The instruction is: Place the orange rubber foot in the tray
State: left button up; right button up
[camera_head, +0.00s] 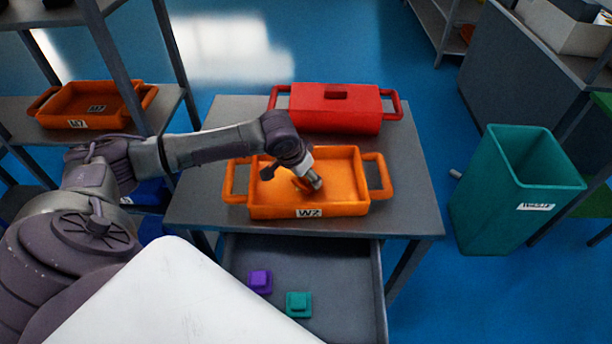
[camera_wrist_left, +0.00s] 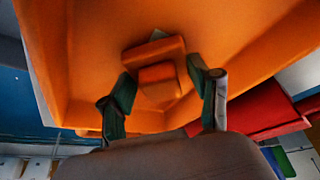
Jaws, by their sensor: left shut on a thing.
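The orange tray (camera_head: 350,210), labelled W2, stands on the grey table with a handle on each side. My left gripper (camera_head: 306,184) reaches down over the inside of the tray. It is shut on the orange rubber foot (camera_wrist_left: 155,50), a stepped block held between the two fingers in the left wrist view (camera_wrist_left: 160,78). The tray (camera_wrist_left: 80,40) fills much of the wrist view behind the foot. In the head view the foot is mostly hidden by the gripper and blends with the tray. I cannot tell whether it touches the tray floor. My right gripper is not in view.
A red case (camera_head: 335,112) stands right behind the tray. Below, an open drawer (camera_head: 345,300) holds a purple foot (camera_head: 260,281) and a teal foot (camera_head: 299,304). Another orange tray (camera_head: 80,122) sits on the left shelf. A teal bin (camera_head: 490,215) stands on the right floor.

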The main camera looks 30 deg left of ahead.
pick_arm(q)
jog(key=shift+f, duration=0.45)
jog(key=o, duration=1.2)
jog(key=shift+f, duration=0.1)
jog(key=v, duration=1.2)
